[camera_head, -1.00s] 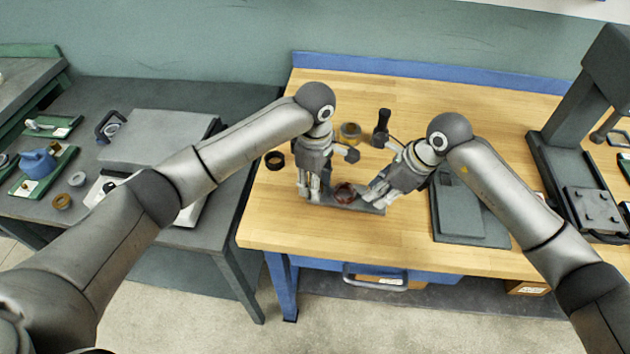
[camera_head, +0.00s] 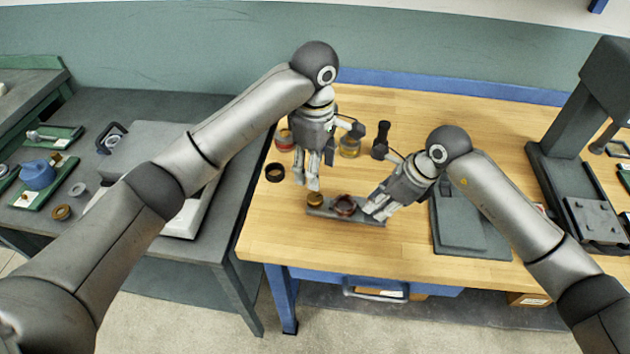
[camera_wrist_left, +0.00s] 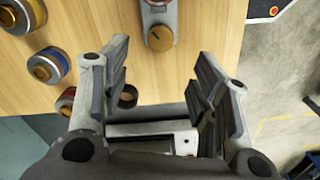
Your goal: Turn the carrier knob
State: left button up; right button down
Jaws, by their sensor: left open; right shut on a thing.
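The carrier is a narrow grey base (camera_head: 328,211) on the wooden bench. A brass knob (camera_head: 315,199) sits at its left end, with a dark red-brown ring (camera_head: 344,205) beside it. The knob also shows from above in the left wrist view (camera_wrist_left: 159,38), with a slot across its top. My left gripper (camera_head: 307,185) is open and empty, above and just behind the knob and apart from it; its spread fingers show in the wrist view (camera_wrist_left: 163,60). My right gripper (camera_head: 375,209) is shut on the carrier's right end, its fingers hiding that end.
A grey plate (camera_head: 470,222) and a tall press (camera_head: 570,150) are at right. The bench front is clear.

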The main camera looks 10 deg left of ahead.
aim_at(315, 197)
pick_arm(q)
notch_tip(315, 197, up, 3)
jog(key=shift+f, duration=0.2)
notch_tip(315, 197, down, 12)
jog(key=m, duration=2.8)
jog(key=shift+m, duration=0.3)
jog(key=shift+c, duration=0.2)
